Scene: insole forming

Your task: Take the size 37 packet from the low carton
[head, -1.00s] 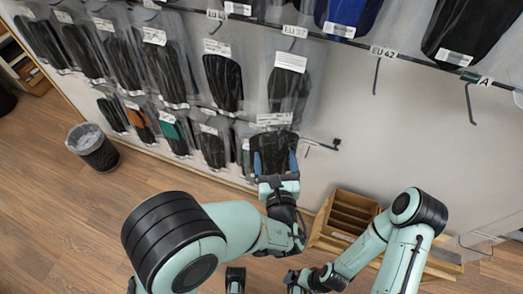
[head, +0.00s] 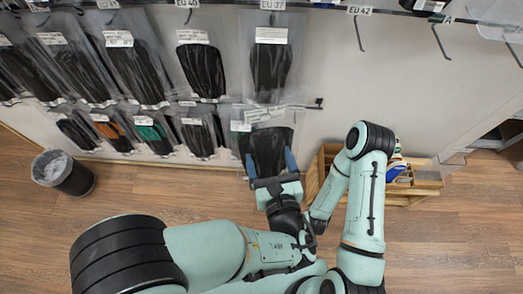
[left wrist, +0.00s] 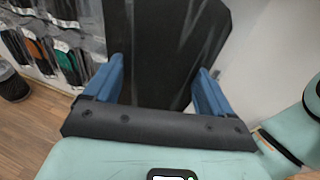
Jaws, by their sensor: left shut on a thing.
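My left gripper (head: 270,168) has its blue fingers on either side of a clear packet with a black insole (head: 267,145) and is shut on it. The packet is upright in front of the wall, below the column labelled EU 37 (head: 273,5). No size on the packet can be read. In the left wrist view the dark packet (left wrist: 160,50) stands between the two fingers of the gripper (left wrist: 160,85). A wooden crate (head: 428,190) is low at the right, partly hidden by my right arm.
Rows of hanging insole packets (head: 135,65) fill the wall at the left and centre. Empty hooks (head: 357,30) are at the upper right. A bin (head: 64,172) stands on the floor at the left. A blue and white item (head: 397,168) is in the crate.

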